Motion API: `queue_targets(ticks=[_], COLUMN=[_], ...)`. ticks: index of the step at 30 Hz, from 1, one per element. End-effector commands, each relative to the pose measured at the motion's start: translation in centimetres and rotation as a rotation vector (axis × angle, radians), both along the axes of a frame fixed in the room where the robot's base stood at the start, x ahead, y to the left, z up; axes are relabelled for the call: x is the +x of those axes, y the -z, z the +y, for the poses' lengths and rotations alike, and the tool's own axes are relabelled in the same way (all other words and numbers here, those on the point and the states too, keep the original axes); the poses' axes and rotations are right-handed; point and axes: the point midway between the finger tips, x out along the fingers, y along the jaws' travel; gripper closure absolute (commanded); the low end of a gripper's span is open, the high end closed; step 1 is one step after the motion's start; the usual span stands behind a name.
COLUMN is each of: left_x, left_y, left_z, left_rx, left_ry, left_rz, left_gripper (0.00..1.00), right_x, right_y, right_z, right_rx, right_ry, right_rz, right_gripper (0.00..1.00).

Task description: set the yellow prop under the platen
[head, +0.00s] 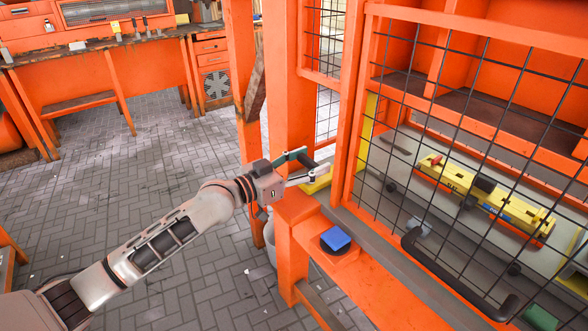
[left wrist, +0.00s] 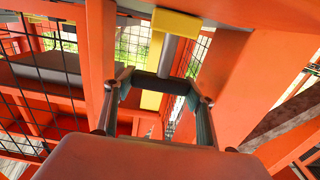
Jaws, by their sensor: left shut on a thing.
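My left gripper (head: 307,170) is by the orange post at the left edge of the mesh-fronted machine. In the left wrist view its two fingers (left wrist: 160,100) are shut on a dark grip between them. A grey rod runs from this grip to a yellow block, and I take these together as the yellow prop (left wrist: 175,24). I cannot make out the platen for certain. My right gripper is not in view.
A wire mesh guard (head: 455,130) with a black handle (head: 450,272) covers the machine front. Behind it lies a long yellow piece (head: 490,197) on a pale bed. A blue button (head: 336,238) sits on the orange ledge. An orange workbench (head: 80,75) stands far left; paved floor between is clear.

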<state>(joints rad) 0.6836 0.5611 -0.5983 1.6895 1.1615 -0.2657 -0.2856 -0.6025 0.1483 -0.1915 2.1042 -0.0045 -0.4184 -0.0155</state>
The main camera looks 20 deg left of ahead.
Motion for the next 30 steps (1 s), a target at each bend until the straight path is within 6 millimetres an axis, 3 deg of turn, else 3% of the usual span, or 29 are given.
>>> queue_targets(ticks=[12, 13, 15, 26, 30], left_x=[0.8, 0.8, 0.8, 0.6, -0.5], left_y=[-0.2, -0.2, -0.2, -0.1, 0.1], left_z=[-0.6, -0.6, -0.6, -0.5, 0.5], left_rx=[-0.002, -0.002, -0.002, 0.0, 0.004], left_ry=[0.0, -0.001, 0.0, 0.0, -0.001], left_rz=[-0.001, -0.002, -0.002, 0.0, 0.0], left_gripper=[0.84, 0.4, 0.28, 0.28, 0.28], right_x=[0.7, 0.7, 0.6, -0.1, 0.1], right_y=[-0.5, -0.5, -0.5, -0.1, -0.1], right_z=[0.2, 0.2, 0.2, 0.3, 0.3], right_rx=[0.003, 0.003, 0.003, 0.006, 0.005], right_ry=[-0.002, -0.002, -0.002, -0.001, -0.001], right_rz=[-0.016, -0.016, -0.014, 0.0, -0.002], right_gripper=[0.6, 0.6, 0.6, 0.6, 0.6])
